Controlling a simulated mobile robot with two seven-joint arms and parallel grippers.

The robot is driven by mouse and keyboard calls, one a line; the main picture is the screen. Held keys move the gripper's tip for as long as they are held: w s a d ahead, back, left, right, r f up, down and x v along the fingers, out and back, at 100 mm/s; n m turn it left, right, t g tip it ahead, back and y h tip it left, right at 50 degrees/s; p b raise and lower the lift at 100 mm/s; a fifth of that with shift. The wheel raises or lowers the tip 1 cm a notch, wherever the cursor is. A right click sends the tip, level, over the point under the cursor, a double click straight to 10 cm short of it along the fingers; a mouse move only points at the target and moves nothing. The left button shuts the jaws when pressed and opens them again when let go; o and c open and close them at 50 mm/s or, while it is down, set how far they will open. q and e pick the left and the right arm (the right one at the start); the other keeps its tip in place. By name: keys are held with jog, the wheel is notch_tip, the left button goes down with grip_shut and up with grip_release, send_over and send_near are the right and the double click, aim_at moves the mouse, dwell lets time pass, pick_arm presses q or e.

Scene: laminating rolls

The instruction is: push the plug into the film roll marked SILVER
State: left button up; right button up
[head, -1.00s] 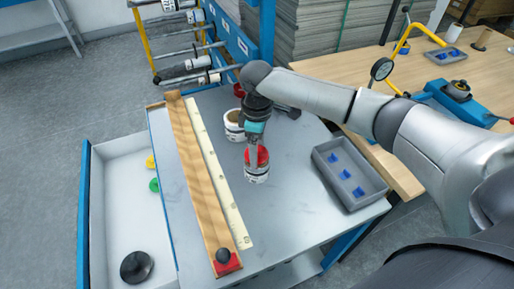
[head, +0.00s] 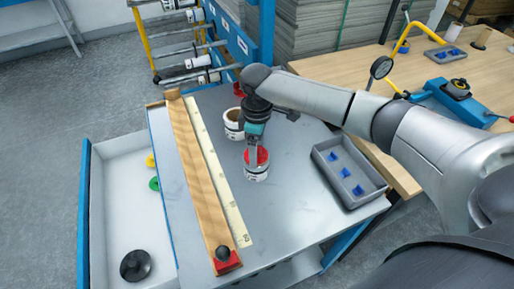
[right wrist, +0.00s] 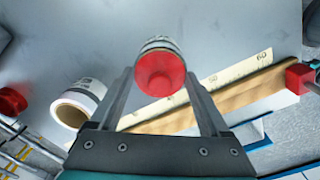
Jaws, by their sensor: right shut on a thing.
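My right gripper (head: 254,159) is shut on a red plug (head: 262,155), with a finger on either side of it in the right wrist view (right wrist: 160,75). The plug is at the top end of a white film roll (head: 257,173) that stands upright on the grey table top. The roll also shows behind the plug in the right wrist view (right wrist: 158,43). Its label is too small to read, and how deep the plug sits is unclear. A second roll (head: 233,130) with an open core stands just behind to the left. My left gripper is not in view.
Another red part (head: 238,90) lies behind the second roll. A wooden bar and pale ruler (head: 217,170) run along the left of the table. A grey tray (head: 369,193) with blue pieces is at the right. The table front is clear.

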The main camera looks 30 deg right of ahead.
jog(key=o, duration=1.2)
jog(key=shift+s+f, duration=0.2)
jog(key=shift+f, duration=0.25)
jog(key=shift+c, duration=0.2)
jog(key=shift+r, duration=0.15)
notch_tip(320, 180, up, 16)
jog(key=p, duration=0.3)
jog(key=shift+w, duration=0.15)
